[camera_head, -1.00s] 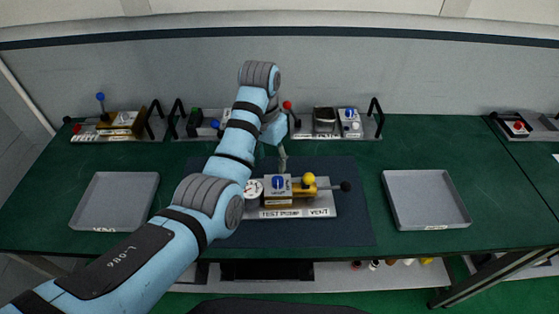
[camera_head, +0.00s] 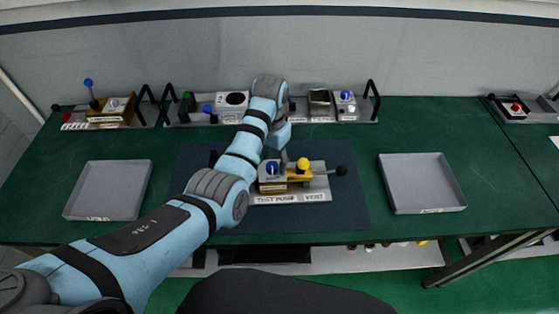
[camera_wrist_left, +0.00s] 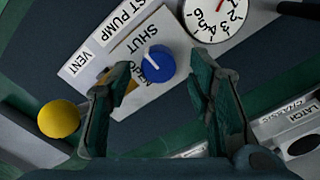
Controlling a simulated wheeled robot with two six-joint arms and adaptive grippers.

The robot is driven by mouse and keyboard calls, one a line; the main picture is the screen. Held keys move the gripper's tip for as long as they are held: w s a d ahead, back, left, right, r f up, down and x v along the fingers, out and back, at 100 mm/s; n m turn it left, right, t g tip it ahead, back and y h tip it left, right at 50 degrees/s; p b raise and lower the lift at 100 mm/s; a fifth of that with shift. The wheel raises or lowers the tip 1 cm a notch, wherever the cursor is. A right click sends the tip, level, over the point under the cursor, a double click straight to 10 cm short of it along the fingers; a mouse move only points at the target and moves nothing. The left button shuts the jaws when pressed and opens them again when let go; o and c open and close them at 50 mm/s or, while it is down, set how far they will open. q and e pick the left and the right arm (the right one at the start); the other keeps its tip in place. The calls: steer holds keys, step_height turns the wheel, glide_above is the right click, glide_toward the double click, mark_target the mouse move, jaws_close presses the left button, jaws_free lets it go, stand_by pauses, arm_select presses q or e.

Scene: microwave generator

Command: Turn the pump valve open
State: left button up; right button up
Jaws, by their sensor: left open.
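The test pump (camera_head: 318,182) sits on a grey plate labelled TEST PUMP and VENT, on the dark mat. Its blue valve knob (camera_head: 272,167) has a white pointer line. In the left wrist view the knob (camera_wrist_left: 156,64) stands between SHUT lettering and a second, partly covered label; the pointer aims toward SHUT. A yellow ball (camera_wrist_left: 58,118) and a white dial gauge (camera_wrist_left: 215,18) flank it. My left gripper (camera_wrist_left: 160,74) is open, its fingers on either side of the knob, with no visible contact. In the head view my left gripper (camera_head: 283,156) is mostly hidden by its arm. My right gripper is out of view.
Grey trays stand at left (camera_head: 108,190) and right (camera_head: 423,183). Fixtures with levers and handles line the back, including a blue-ball lever (camera_head: 88,84). A black-ended handle (camera_head: 341,171) sticks out right of the pump. Bare green table (camera_head: 355,142) lies behind the mat.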

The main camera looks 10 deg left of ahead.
arm_select(q)
steer(key=shift+s+f, duration=0.2)
steer(key=shift+f, duration=0.2)
steer(key=shift+w, duration=0.1)
jaws_close()
steer(key=shift+n, duration=0.5)
steer(key=n, duration=0.3)
steer(key=shift+n, duration=0.3)
steer(key=n, duration=0.4)
steer(key=shift+n, duration=0.3)
steer(key=n, duration=0.8)
steer(key=shift+n, duration=0.3)
